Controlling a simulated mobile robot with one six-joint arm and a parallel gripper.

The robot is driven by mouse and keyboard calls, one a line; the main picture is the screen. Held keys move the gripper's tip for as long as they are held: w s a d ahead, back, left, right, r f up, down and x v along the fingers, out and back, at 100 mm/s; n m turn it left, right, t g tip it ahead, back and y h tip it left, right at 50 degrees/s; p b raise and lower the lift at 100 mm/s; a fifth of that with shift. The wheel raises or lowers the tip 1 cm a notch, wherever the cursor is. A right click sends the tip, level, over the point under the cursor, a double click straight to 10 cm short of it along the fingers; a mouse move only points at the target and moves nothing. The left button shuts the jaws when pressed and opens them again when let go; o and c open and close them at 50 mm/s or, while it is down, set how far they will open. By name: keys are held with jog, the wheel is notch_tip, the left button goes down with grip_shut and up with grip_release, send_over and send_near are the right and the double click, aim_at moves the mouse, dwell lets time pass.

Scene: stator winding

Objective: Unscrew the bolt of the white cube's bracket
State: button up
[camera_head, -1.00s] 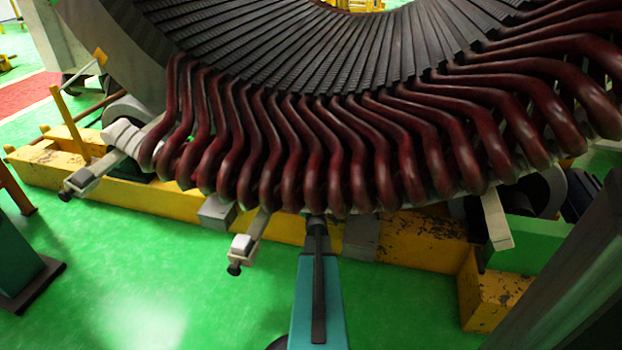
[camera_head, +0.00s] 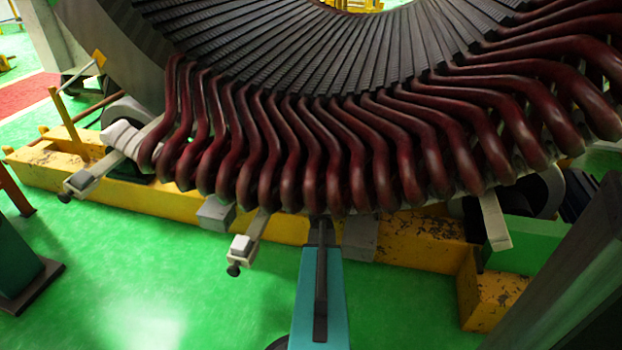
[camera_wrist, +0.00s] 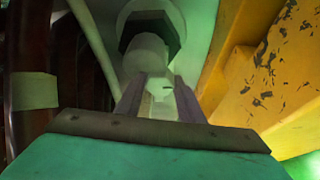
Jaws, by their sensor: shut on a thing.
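My gripper (camera_head: 321,228) reaches up under the lower edge of the red coils at the middle of the head view. In the wrist view its two dark fingers (camera_wrist: 158,92) are shut on the pale bolt (camera_wrist: 147,50). A dark hex nut or collar (camera_wrist: 150,28) sits around the bolt's axis just beyond the fingertips. In the head view the held bolt and its bracket are hidden behind my gripper and the coils. Another bracket with a white cube (camera_head: 242,245) and a black-ended bolt (camera_head: 233,270) hangs to the left, apart from my gripper.
The red coils (camera_head: 300,165) hang close above my gripper. A yellow beam (camera_head: 280,228) runs behind it and shows close on the right in the wrist view (camera_wrist: 275,80). A further bracket (camera_head: 80,182) is at far left. The green floor (camera_head: 170,280) is clear at lower left.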

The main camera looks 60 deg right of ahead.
jog(key=o, duration=1.1)
jog(key=shift+c, duration=0.2)
jog(key=p+v, duration=0.4)
jog(key=v, duration=0.9)
jog(key=shift+s+a, duration=0.25)
jog(key=shift+a, duration=0.1)
jog(key=shift+f, duration=0.1)
